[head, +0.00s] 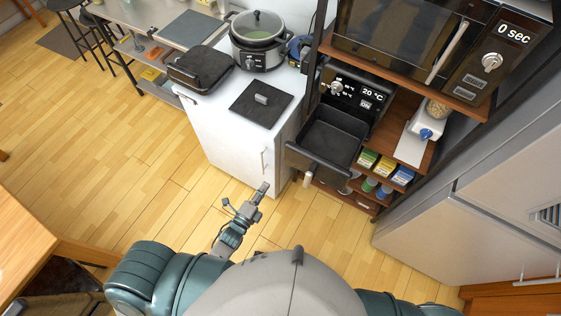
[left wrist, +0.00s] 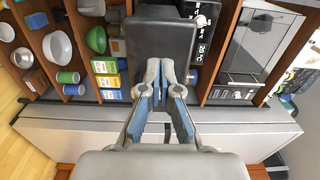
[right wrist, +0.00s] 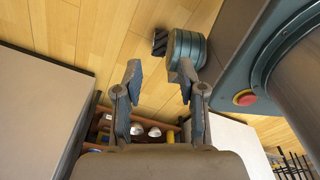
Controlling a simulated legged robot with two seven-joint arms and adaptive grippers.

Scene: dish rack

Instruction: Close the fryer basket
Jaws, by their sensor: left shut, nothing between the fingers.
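The fryer basket (head: 331,138) is a black open-topped drawer. It sticks far out of the front of the black air fryer (head: 357,92), whose display reads 20 °C. The basket looks empty. Its handle (head: 318,167) points toward me. My left gripper (head: 263,190) is shut and empty, left of the handle and apart from it, over the floor. In the left wrist view the gripper's fingers (left wrist: 161,72) overlap the near part of the dark basket (left wrist: 157,42). My right gripper (right wrist: 160,72) shows only in the right wrist view, open and empty.
A white cabinet (head: 235,135) carrying a slow cooker (head: 258,42) stands left of the fryer. A microwave (head: 405,40) is on the shelf above. Colored boxes (head: 384,168) sit on the shelf right of the basket. The fridge (head: 480,190) is at the right. Floor before the basket is free.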

